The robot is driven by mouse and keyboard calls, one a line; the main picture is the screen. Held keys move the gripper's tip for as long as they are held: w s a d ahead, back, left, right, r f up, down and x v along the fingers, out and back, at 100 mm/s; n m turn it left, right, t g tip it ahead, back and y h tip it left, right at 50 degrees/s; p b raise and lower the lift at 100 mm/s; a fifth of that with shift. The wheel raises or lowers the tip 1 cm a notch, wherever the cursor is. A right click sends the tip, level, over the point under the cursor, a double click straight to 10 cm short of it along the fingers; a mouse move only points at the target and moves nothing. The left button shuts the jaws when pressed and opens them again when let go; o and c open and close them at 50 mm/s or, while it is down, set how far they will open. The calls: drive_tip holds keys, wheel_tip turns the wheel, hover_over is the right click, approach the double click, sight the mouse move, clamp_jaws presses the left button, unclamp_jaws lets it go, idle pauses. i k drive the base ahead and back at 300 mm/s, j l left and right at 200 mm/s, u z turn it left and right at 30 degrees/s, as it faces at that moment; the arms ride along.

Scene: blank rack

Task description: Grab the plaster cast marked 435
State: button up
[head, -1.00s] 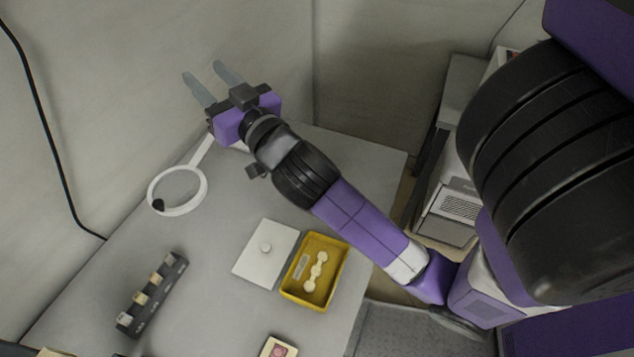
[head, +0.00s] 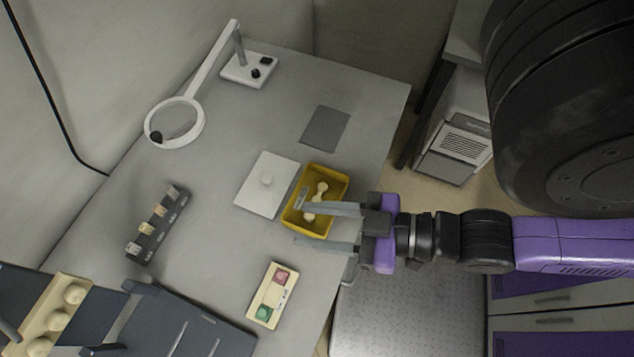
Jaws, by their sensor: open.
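No mark 435 is readable on anything, so I cannot tell which piece is the named cast. A cream piece with rounded lobes (head: 319,189) lies in the yellow tray (head: 336,172) near the table's right edge. A cream block with rounded bumps (head: 58,312) sits at the lower left. My gripper (head: 300,222) is open, with its fingers pointing left. The upper finger crosses over the yellow tray and hides part of its inside; the lower finger is over the table just below the tray.
A dark strip holding several small blocks (head: 157,223), a box with red and green pieces (head: 272,295), dark panels (head: 185,322) and a ring lamp (head: 175,122) surround open grey table (head: 225,225).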

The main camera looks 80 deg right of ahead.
sight(272, 295)
drive_tip(key=k+j, duration=0.15)
drive_tip(key=k, duration=0.3)
drive_tip(key=k+j+u, duration=0.1)
drive_tip(key=k, duration=0.35)
drive_tip(key=i+j, duration=0.15)
drive_tip(key=j, duration=0.2)
drive_tip(key=i+j, duration=0.15)
drive_tip(key=j, duration=0.15)
drive_tip(key=i+j, duration=0.1)
drive_tip(key=j, duration=0.25)
drive_tip(key=i+j, duration=0.15)
drive_tip(key=j, duration=0.2)
drive_tip(key=i+j, duration=0.15)
drive_tip(key=j, duration=0.15)
drive_tip(key=i+j, duration=0.15)
drive_tip(key=j, duration=0.2)
drive_tip(key=i+l, duration=0.1)
drive_tip(key=k, duration=0.2)
